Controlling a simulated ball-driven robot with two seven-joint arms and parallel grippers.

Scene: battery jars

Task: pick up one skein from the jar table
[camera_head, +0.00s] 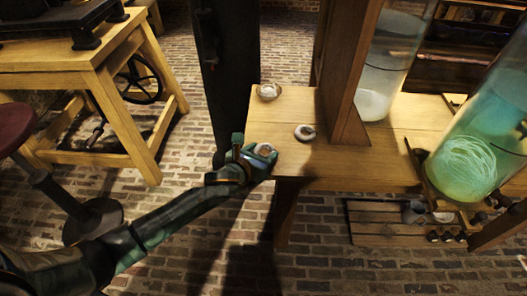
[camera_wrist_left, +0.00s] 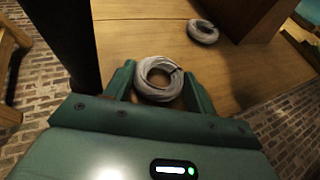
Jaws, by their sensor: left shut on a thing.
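A grey ring-shaped skein (camera_wrist_left: 158,80) sits between the two fingers of my left gripper (camera_wrist_left: 160,88), which is shut on it. In the head view this skein (camera_head: 264,150) shows pale at the left front corner of the wooden jar table (camera_head: 355,172), with my left gripper (camera_head: 258,158) around it. A second skein (camera_head: 304,132) lies farther in on the table, and it also shows in the left wrist view (camera_wrist_left: 203,32). I cannot tell whether the held skein touches the table. My right gripper is not in view.
A wooden upright (camera_head: 347,80) stands on the table, with a glass jar (camera_head: 392,60) behind it. A large green glowing jar (camera_head: 470,160) stands at the right. A dark post (camera_head: 226,70) rises close by the table's left edge. A slatted crate (camera_head: 385,222) is below.

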